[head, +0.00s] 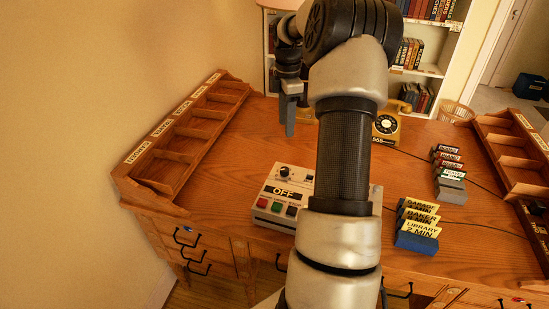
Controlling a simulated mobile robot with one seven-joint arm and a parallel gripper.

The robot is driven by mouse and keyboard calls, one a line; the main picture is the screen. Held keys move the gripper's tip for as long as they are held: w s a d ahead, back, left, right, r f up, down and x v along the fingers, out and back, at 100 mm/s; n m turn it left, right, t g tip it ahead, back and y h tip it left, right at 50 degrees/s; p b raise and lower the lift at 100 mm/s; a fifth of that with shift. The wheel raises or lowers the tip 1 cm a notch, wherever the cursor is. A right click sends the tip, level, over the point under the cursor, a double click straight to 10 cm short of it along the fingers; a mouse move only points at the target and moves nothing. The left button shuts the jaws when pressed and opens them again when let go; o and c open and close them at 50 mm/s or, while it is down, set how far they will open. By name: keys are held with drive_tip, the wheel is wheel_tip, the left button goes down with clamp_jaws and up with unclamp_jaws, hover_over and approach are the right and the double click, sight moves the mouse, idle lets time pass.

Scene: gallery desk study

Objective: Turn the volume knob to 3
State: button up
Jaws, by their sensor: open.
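A white control box (267,219) sits near the front of the wooden desk, left of my arm. I cannot read the knob's scale or a volume label. My arm hides part of the box's right side. My gripper (290,132) is open and points down, above and behind the box. It is apart from the knob and holds nothing that I can see.
A wooden slotted rack (160,165) lines the left edge, and another (505,155) stands at the right. A yellow telephone (386,124) is behind my arm. Labelled card blocks (417,240) sit to the right, with more (450,190) behind. Desk between rack and box is clear.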

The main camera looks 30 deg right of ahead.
sight(286, 169)
wheel_tip(286, 169, down, 18)
drive_tip(key=shift+d+r+b, duration=0.1)
drive_tip(key=shift+d+b, duration=0.05)
drive_tip(key=shift+b, duration=0.4)
drive_tip(key=shift+c, duration=0.2)
drive_tip(key=c, duration=1)
